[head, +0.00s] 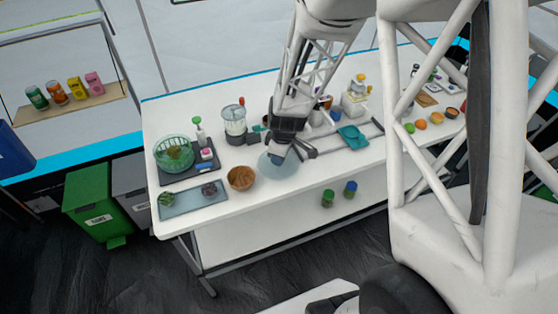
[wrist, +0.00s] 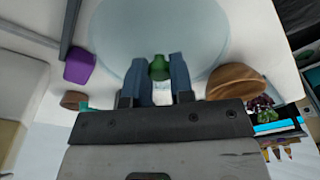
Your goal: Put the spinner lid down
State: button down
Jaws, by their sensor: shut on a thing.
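The spinner lid (head: 272,166) is a pale, translucent disc at the table's front edge, right of the wooden bowl (head: 240,178). In the wrist view the lid (wrist: 125,35) fills the upper middle, with a green knob (wrist: 158,66) at its near side. My gripper (wrist: 157,75) is shut on that knob, one blue-grey finger on each side. In the head view my gripper (head: 288,152) points down over the lid and covers part of it. Whether the lid touches the table cannot be told. The green spinner bowl (head: 174,153), with leaves inside, stands uncovered at the table's left.
A clear-topped appliance (head: 234,122) stands behind. A teal item (head: 352,136) is to the right. Bare white table (head: 225,208) shows near the front edge.

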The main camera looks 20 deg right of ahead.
jog(key=shift+f, duration=1.05)
jog(key=shift+f, duration=0.15)
jog(key=c, duration=1)
grip_release()
notch_tip(320, 180, up, 12)
jog(key=d, duration=0.1)
jog(key=shift+s, duration=0.45)
jog(key=shift+r, duration=0.2)
